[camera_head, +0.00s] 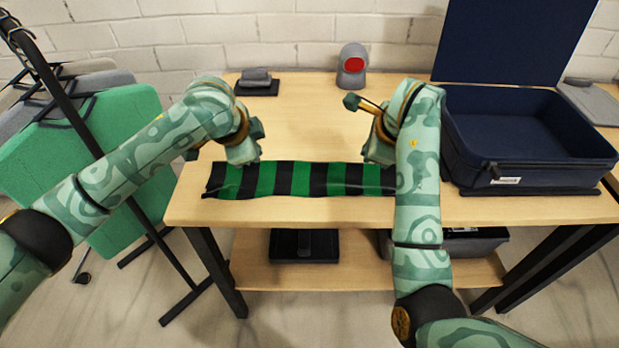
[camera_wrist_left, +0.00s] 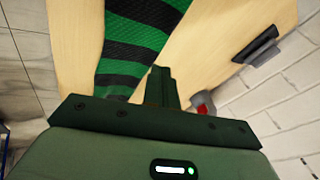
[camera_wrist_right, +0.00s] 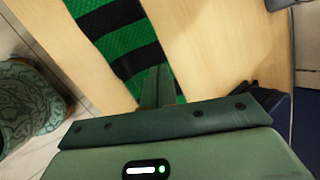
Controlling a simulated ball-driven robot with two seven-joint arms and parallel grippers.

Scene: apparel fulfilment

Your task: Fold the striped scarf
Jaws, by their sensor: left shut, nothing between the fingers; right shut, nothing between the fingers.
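The striped scarf (camera_head: 300,179), in green and black bands, lies as a long flat strip along the front part of the table. It also shows in the left wrist view (camera_wrist_left: 140,35) and the right wrist view (camera_wrist_right: 120,35). My left gripper (camera_head: 248,163) is shut and empty, just over the scarf's back edge left of its middle; its fingers (camera_wrist_left: 160,88) overlap the scarf's side in the left wrist view. My right gripper (camera_head: 370,160) is shut and empty near the scarf's right part; its fingers (camera_wrist_right: 157,85) show over the scarf. My right arm hides the scarf's right end.
An open dark blue suitcase (camera_head: 455,165) stands on the table (camera_head: 300,120) at the right. A grey device with a red face (camera_head: 353,66) and a small dark item (camera_head: 257,80) stand at the back. A garment rack (camera_head: 75,118) is at the left. The table behind the scarf is clear.

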